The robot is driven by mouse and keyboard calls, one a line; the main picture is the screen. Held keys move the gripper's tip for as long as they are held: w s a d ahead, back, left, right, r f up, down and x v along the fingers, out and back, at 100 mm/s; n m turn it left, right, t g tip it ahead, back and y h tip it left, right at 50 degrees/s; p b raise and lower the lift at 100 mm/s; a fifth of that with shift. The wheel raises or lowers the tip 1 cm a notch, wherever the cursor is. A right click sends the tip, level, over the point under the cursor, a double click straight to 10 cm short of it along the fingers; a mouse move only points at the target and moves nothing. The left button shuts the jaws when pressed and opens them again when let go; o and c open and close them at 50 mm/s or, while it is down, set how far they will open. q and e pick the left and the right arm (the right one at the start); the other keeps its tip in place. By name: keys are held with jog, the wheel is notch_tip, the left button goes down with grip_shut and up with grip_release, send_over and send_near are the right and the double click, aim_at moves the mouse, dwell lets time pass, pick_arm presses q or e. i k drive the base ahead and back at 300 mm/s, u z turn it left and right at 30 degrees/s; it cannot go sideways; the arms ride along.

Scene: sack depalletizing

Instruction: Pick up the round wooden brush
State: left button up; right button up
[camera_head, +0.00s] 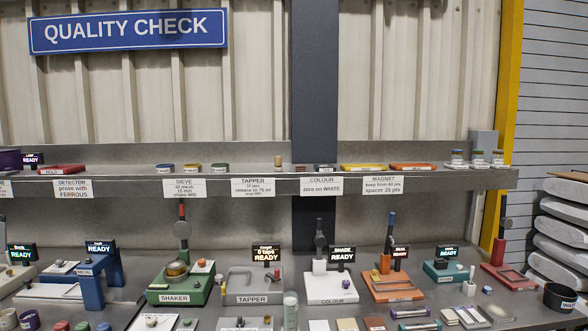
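No gripper of mine is in view. I cannot pick out a round wooden brush for certain. A small tan, wood-coloured cylinder (278,159) stands on the shelf above the TAPPER sign, but it is too small to tell what it is. Several small items along the bottom edge of the view are cut off or too small to identify.
The bench holds a green SHAKER (178,292), a grey TAPPER (245,297), a white COLOUR stand (330,287), an orange station (393,290) and a blue arch (97,275). A dark cup (559,298) stands at the right. Grey sacks (562,235) are stacked beyond it.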

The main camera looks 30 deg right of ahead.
aim_at(278, 167)
jog(key=z, duration=0.95)
